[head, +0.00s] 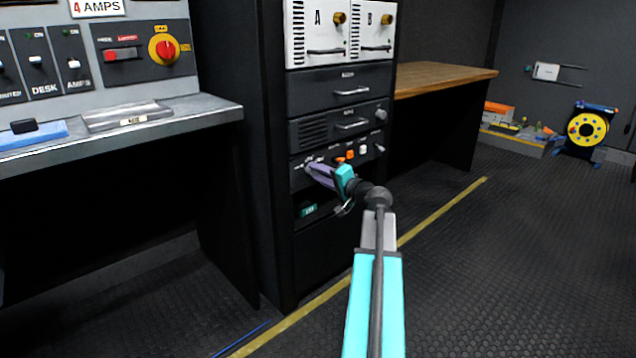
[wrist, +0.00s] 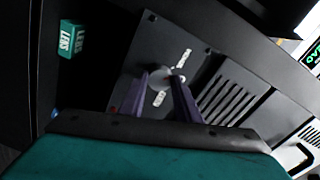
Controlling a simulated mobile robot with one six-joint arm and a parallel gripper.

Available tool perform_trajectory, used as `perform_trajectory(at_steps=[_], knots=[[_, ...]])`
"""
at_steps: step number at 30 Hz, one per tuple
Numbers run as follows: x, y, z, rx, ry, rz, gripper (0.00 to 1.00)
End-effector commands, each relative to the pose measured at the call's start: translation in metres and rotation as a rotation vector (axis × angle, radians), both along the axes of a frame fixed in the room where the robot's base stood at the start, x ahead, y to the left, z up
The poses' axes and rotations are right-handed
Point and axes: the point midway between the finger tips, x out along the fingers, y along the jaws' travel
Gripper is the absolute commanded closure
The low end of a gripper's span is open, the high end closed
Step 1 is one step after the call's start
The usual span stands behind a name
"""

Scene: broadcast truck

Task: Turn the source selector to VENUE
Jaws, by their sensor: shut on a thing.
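The source selector is a small pale round knob (wrist: 168,78) on a dark panel (wrist: 150,45) in the wrist view. Two small white labels sit on either side of it, one above (wrist: 183,58) and one below (wrist: 159,98); their lettering is too small to read surely. My gripper (wrist: 160,82) has its two purple fingers on either side of the knob, shut on it. Which label the knob points to cannot be told. In the head view my gripper (head: 312,170) reaches the left part of the rack's lower control panel and mostly hides the knob.
The black rack (head: 272,215) has orange buttons (head: 350,155) and a small knob (head: 380,148) right of my gripper. A green box labelled LENS (head: 308,210) sits in the bay below. A grey desk (head: 215,110) stands left, a wooden bench (head: 445,78) right. Floor in front is clear.

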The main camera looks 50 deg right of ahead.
Motion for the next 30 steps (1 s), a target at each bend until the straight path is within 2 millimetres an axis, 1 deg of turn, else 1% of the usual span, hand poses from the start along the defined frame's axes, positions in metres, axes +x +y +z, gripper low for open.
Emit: perform_trajectory(at_steps=[1,9,24,25,27,28,30], knots=[[0.0008,0.0003,-0.0035,-0.028,0.002,0.000,0.93],[0.0008,0.0003,-0.0010,-0.126,0.008,0.000,0.93],[0.0007,0.0001,0.0004,-0.145,0.011,0.000,0.93],[0.0007,0.0001,0.0004,-0.145,0.011,0.000,0.65],[0.0006,0.0001,0.0004,-0.145,0.011,0.000,0.53],[0.0005,0.0001,0.0004,-0.145,0.011,0.000,0.51],[0.0004,0.0000,0.0003,-0.144,0.011,0.000,0.51]])
